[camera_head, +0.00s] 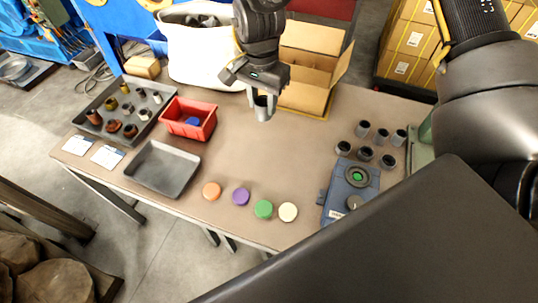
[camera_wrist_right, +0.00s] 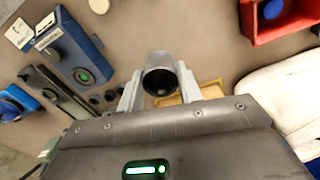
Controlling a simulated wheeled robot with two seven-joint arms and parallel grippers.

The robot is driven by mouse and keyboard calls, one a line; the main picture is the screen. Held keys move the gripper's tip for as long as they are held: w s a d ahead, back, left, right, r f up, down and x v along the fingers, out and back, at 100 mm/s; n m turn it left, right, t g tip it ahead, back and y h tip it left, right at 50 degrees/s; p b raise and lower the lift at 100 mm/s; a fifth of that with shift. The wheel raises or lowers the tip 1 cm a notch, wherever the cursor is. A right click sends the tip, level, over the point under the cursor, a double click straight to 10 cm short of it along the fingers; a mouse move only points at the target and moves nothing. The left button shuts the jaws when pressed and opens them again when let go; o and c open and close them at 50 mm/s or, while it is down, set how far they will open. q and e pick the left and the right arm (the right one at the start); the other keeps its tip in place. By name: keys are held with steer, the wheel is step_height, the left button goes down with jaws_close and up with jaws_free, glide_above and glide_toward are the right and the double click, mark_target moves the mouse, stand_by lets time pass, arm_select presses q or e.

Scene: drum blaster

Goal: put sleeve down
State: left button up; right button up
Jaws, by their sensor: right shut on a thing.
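My right gripper (camera_head: 262,94) is shut on a grey sleeve (camera_head: 263,108) and holds it upright over the table, in front of the open cardboard box. In the right wrist view the sleeve (camera_wrist_right: 157,73) sits between the two fingers of the gripper (camera_wrist_right: 158,88), its dark open end showing. Whether the sleeve touches the table cannot be told. Several dark sleeves (camera_head: 365,154) stand on the right part of the table (camera_head: 300,160). My left gripper is not in view.
A blue device with a green button (camera_head: 356,176) stands at the right front. Coloured discs (camera_head: 241,196) lie along the front. A red bin (camera_head: 188,119), an empty grey tray (camera_head: 163,169) and a tray of mixed parts (camera_head: 155,124) are left. The table's middle is clear.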

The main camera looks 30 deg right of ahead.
steer(key=s+a+f+n+p, duration=0.3)
steer(key=a+f+n+p, duration=0.15)
steer(key=n, duration=1.25)
steer(key=s+a+f+n+p, duration=0.3)
steer(key=a+f+n+p, duration=0.15)
steer(key=n, duration=1.25)
steer(key=w+d+f, duration=0.2)
steer(key=d+f, duration=0.1)
steer(key=d, duration=0.1)
steer(key=w+d+f, duration=0.3)
steer(key=d, duration=0.1)
steer(key=w+d+f, duration=0.2)
steer(key=d+f, duration=0.2)
steer(key=shift+w+f, duration=0.1)
steer(key=shift+w, duration=0.15)
steer(key=shift+w+d+f+b, duration=0.1)
steer(key=shift+f+b, duration=0.1)
steer(key=shift+f, duration=0.7)
steer(key=shift+w+d+f+b, duration=0.1)
steer(key=shift+f+b, duration=0.05)
steer(key=shift+f, duration=0.75)
steer(key=shift+f, duration=0.1)
